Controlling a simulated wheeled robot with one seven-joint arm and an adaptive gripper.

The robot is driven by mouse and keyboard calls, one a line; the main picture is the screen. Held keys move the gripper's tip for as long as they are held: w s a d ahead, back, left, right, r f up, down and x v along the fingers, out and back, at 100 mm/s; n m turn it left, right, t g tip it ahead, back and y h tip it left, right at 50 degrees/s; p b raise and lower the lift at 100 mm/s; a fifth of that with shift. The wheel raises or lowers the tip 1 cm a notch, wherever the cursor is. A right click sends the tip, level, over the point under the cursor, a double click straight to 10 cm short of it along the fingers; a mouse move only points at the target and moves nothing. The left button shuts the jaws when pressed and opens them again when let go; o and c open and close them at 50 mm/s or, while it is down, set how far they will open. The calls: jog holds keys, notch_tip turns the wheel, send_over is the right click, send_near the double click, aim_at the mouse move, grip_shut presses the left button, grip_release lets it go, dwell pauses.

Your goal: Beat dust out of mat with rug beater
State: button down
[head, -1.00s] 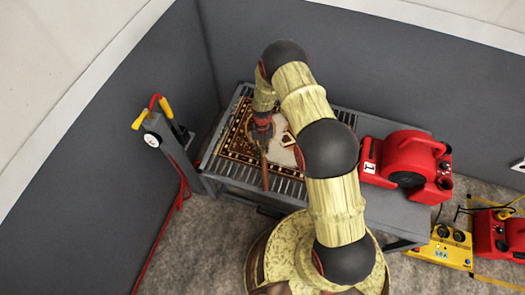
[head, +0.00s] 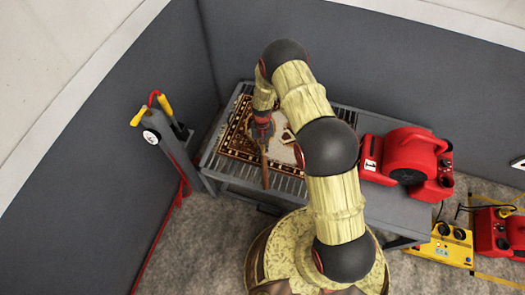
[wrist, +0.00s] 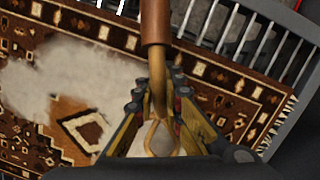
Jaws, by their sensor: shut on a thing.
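The mat (head: 236,140) lies flat on a slatted grey table. It is brown, cream and dark patterned, with a pale dusty patch that shows in the wrist view (wrist: 70,78). My gripper (wrist: 158,92) is over the mat and shut on the rug beater (wrist: 156,28). The beater has a brown handle and a tan, rattan-like neck and loop between my fingers. In the head view the beater's handle (head: 265,171) points toward the table's near edge. My arm hides part of the mat there, and I cannot tell whether the beater touches it.
A red blower (head: 405,160) marked 1 stands on the table's right side. A grey post (head: 165,143) with yellow handles and a red hose stands at the left. Yellow (head: 443,245) and red (head: 500,232) machines sit on the floor at right. Grey walls close in behind.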

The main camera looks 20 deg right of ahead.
jog(key=shift+s+p+v, duration=0.25)
jog(key=shift+p+v, duration=0.3)
jog(key=shift+v, duration=0.65)
jog(key=b+x, duration=0.1)
jog(key=x, duration=0.1)
jog(key=w+b+x, duration=0.1)
jog(key=b+x, duration=0.1)
jog(key=shift+s+f, duration=0.1)
jog(key=shift+f, duration=0.35)
jog(key=shift+r, duration=0.5)
jog(key=shift+s+p+v, duration=0.2)
jog(key=shift+p+v, duration=0.55)
jog(key=shift+v, duration=0.25)
jog(key=shift+s+p+v, duration=0.2)
jog(key=shift+p+v, duration=0.5)
jog(key=shift+v, duration=0.35)
